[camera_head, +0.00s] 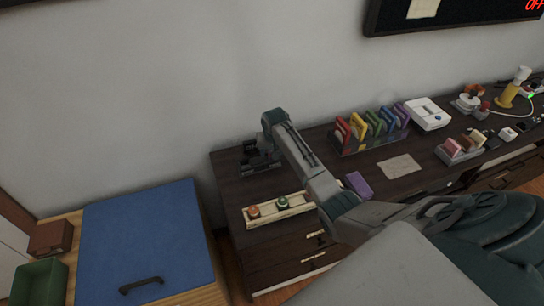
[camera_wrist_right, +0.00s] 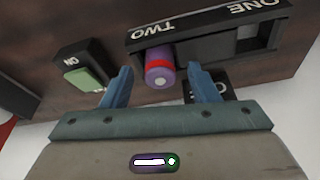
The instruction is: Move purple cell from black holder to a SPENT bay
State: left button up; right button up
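The purple cell (camera_wrist_right: 159,68), with a red band and a pale round end, is in the bay marked TWO of the black holder (camera_wrist_right: 215,38). The bay marked ONE, beside it, looks empty. My right gripper (camera_wrist_right: 162,88) is open, with its blue fingers on either side of the cell and visible gaps to it. In the head view my right arm reaches over to the dark holder area (camera_head: 258,157) at the left end of the desk, where the gripper and cell are too small to make out. No SPENT label is readable. My left gripper is not in view.
A switch box marked ON with a green button (camera_wrist_right: 84,77) is close to the left finger. A dark labelled block is partly hidden behind the right finger. A cream tray (camera_head: 292,212), purple block (camera_head: 358,185) and coloured rack (camera_head: 372,130) are on the desk (camera_head: 232,190).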

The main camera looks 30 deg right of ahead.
jog(key=c, duration=1.1)
jog(key=shift+o, duration=0.2)
jog(key=shift+r, duration=0.1)
